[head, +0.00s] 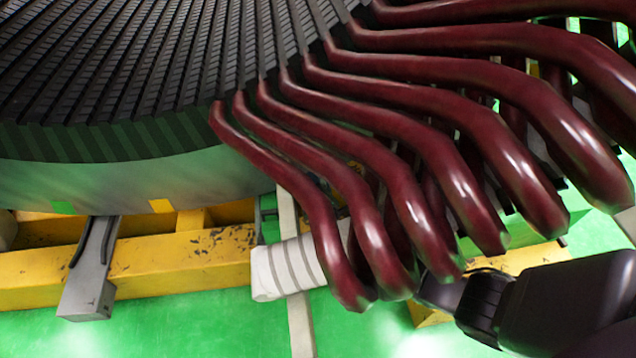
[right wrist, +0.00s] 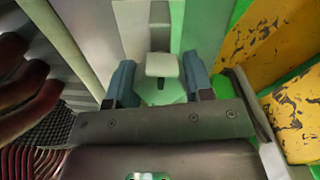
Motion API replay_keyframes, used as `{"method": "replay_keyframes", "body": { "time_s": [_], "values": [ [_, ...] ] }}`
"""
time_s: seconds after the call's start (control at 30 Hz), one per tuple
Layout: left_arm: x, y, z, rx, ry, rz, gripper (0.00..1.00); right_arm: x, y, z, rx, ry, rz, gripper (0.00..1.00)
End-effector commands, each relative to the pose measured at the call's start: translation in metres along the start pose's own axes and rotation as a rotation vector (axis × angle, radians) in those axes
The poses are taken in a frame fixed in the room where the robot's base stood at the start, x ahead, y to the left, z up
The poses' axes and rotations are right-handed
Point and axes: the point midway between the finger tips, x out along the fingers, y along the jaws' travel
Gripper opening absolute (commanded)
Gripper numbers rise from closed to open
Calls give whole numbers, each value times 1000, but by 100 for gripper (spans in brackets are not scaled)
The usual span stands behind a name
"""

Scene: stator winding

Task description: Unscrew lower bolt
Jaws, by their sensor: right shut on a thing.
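In the right wrist view, my right gripper (right wrist: 158,82) has its two blue-grey fingers on either side of a pale grey block-like piece, which I take to be the lower bolt (right wrist: 162,65). The gripper is shut on it. The bolt's far end and its thread are hidden. In the head view, my dark right arm comes in from the lower right, and its grey front end (head: 438,291) goes behind the red coil ends. The fingertips and the bolt are hidden there. My left gripper is not in view.
Dark red coil ends (head: 375,225) fan out from the ribbed stator core (head: 170,60) close above my right arm. A white wrapped piece (head: 285,268) sits beside them. A yellow frame (head: 180,265) runs below. Green floor (head: 200,330) is open at the front.

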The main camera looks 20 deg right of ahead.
Motion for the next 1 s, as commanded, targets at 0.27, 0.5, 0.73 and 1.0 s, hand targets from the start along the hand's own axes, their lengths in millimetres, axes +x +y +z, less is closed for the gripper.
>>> {"method": "replay_keyframes", "body": {
  "time_s": [0.27, 0.5, 0.73, 1.0],
  "values": [
    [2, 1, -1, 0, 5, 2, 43, 2, 3, 0, -62, -1, 4, 24],
    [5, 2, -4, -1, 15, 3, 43, 2, 3, 0, -71, 0, 4, 24],
    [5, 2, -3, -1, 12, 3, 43, 2, 3, 0, -70, 0, 4, 53],
    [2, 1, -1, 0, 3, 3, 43, 1, 1, 0, -69, 0, 2, 73]
  ]
}}
